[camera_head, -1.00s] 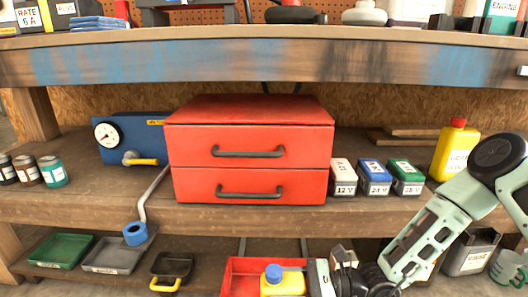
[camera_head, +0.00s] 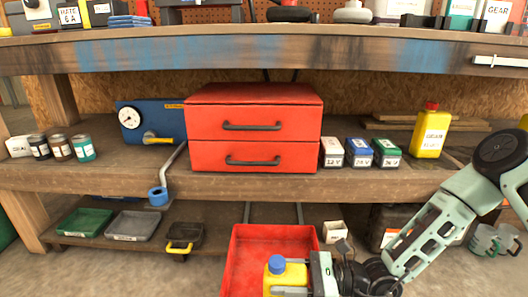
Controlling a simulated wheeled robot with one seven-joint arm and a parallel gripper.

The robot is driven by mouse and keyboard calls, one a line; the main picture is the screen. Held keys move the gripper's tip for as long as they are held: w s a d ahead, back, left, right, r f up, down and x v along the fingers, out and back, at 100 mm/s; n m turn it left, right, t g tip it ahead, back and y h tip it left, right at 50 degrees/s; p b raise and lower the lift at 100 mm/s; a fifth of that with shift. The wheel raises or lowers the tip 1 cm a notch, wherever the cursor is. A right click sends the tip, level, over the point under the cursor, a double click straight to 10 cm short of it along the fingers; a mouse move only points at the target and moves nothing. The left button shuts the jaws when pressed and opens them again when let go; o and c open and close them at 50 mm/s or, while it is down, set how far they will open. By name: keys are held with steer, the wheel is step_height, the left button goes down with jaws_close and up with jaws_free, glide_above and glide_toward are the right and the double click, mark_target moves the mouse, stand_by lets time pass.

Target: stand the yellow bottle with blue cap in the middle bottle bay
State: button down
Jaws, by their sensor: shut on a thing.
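The yellow bottle with blue cap (camera_head: 283,273) is at the bottom of the view, upright, in front of the red tray's inside. My gripper (camera_head: 298,280) is shut on it from the right. The bottle's lower part is cut off by the picture edge, so I cannot tell whether it touches the tray. At the top right, bottles with readable labels stand in a black holder (camera_head: 441,22) on the bench top. The holder is cut off by the picture's upper edge. I cannot tell whether it has the middle bottle bay.
The red tray (camera_head: 238,243) lies below the bench. The red drawer chest (camera_head: 254,97), several small labelled boxes (camera_head: 386,153) and a yellow bottle with red cap (camera_head: 430,133) stand on the middle shelf. Green and grey trays (camera_head: 131,226) sit on the lower shelf. Floor shows at bottom left.

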steer(key=w+d+r+m+t+h+p, duration=0.65)
steer(key=w+d+m+t, duration=0.3)
steer(key=d+t, duration=0.25)
steer(key=w+d+m+t+h+p, duration=0.3)
steer(key=d+m+t+h+p, duration=0.4)
steer(key=d+h, duration=0.7)
steer(key=s+r+p, duration=0.3)
steer(key=r+p, duration=0.8)
steer(key=p, duration=0.1)
steer(key=s+d+r+g+y+p, duration=0.1)
steer(key=s+r+p, duration=0.2)
steer(key=r+p, duration=0.9)
steer(key=s+d+r+g+y+p, duration=0.1)
steer(key=s+r+p, duration=0.2)
steer(key=r+p, duration=0.8)
steer(key=shift+s+r+m+p, duration=0.15)
steer(key=shift+r+m+p, duration=0.2)
steer(key=shift+p, duration=0.35)
steer(key=shift+a+f+y, duration=0.1)
steer(key=shift+a+y, duration=0.05)
steer(key=shift+y, duration=0.1)
